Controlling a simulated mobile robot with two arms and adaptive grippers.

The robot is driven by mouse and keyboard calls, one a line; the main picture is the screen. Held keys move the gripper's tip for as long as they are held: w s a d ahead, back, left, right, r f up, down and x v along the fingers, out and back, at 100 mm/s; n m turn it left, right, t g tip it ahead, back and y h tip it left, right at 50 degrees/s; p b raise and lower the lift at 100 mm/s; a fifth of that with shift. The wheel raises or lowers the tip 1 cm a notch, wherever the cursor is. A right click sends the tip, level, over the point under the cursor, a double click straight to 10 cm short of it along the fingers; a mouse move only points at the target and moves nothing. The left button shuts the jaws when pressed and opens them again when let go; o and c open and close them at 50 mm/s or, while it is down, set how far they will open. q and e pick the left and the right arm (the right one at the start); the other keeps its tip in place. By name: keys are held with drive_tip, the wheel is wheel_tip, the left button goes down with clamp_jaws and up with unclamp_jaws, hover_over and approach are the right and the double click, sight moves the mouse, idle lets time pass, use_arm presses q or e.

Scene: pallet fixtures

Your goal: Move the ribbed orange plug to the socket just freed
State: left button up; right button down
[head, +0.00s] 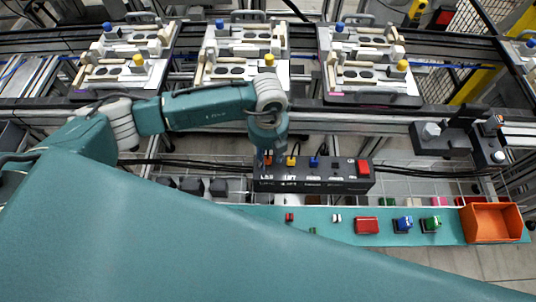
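A dark socket box (315,182) with white labels stands in the middle. A small orange plug (268,160) shows at its left end, too small here for its ribs to be made out. A yellow plug (291,161) and a blue plug (314,161) sit to its right on the same box. My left gripper (266,157) points down at the left end of the box, right at the orange plug. Its fingertips are small and partly hidden, so I cannot tell whether they hold the plug. My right gripper is not in view.
A red button (363,168) is at the box's right end. A teal shelf (340,230) in front carries a red block (366,225), blue and green parts and an orange bin (492,223). Pallet fixtures (245,50) stand on the conveyor behind.

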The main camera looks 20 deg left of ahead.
use_arm(q)
wheel_tip(320, 180, up, 12)
idle(0.5)
